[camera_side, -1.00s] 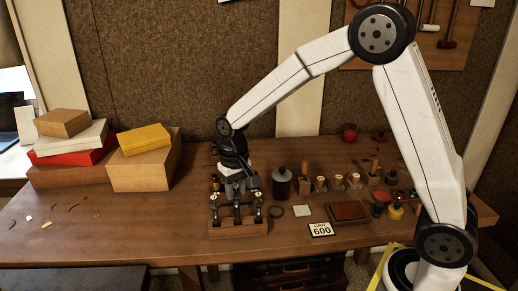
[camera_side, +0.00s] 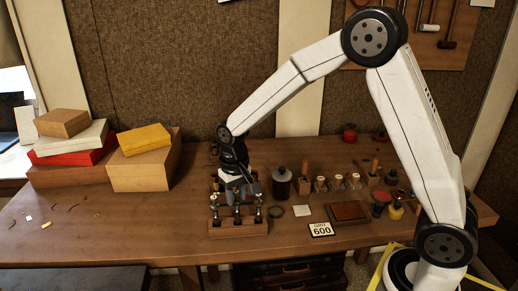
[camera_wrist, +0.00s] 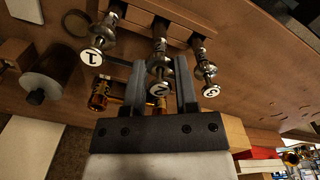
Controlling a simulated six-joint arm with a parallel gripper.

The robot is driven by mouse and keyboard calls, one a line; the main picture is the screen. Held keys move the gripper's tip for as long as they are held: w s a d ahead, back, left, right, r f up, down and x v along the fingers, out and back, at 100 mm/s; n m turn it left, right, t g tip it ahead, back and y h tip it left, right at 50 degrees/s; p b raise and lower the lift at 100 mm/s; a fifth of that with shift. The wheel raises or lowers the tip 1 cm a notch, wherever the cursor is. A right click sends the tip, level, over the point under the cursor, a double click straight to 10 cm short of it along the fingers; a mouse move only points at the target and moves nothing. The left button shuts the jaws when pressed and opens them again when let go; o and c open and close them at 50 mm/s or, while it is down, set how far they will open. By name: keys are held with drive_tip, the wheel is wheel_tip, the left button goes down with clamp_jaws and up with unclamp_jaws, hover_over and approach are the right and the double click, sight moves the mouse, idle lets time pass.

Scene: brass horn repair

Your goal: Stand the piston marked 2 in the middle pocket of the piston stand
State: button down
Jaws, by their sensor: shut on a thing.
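The piston marked 2 (camera_wrist: 160,62) is between the two fingers of my gripper (camera_wrist: 161,85) in the wrist view, with its numbered cap toward the camera. My gripper is shut on it. Its lower end meets the middle of the wooden piston stand (camera_wrist: 175,10), in line with the middle pocket; how deep it sits is hidden. The piston marked 1 (camera_wrist: 98,45) and the piston marked 3 (camera_wrist: 204,72) stand in the outer pockets on either side. In the side view my gripper (camera_side: 238,196) is low over the stand (camera_side: 238,230).
A brass part (camera_wrist: 100,98) lies close beside my fingers in the wrist view. A dark bottle (camera_side: 281,184) and a ring (camera_side: 275,211) are right of the stand. Corks and tools stand farther right. Stacked boxes (camera_side: 145,166) are at left; the table between is mostly clear.

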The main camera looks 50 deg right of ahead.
drive_tip(key=shift+f, duration=0.65)
unclamp_jaws()
idle(0.4)
drive_tip(key=shift+r, duration=0.15)
drive_tip(key=shift+r, duration=3.35)
drive_tip(key=shift+s, duration=0.1)
drive_tip(key=s+d+f+n+t, duration=0.1)
drive_tip(key=s+f, duration=0.1)
drive_tip(key=s, duration=0.5)
drive_tip(key=s+d+f+n+t, duration=0.1)
drive_tip(key=s+f+n, duration=0.1)
drive_tip(key=s, duration=0.6)
drive_tip(key=shift+f+t, duration=0.3)
drive_tip(key=shift+f, duration=0.5)
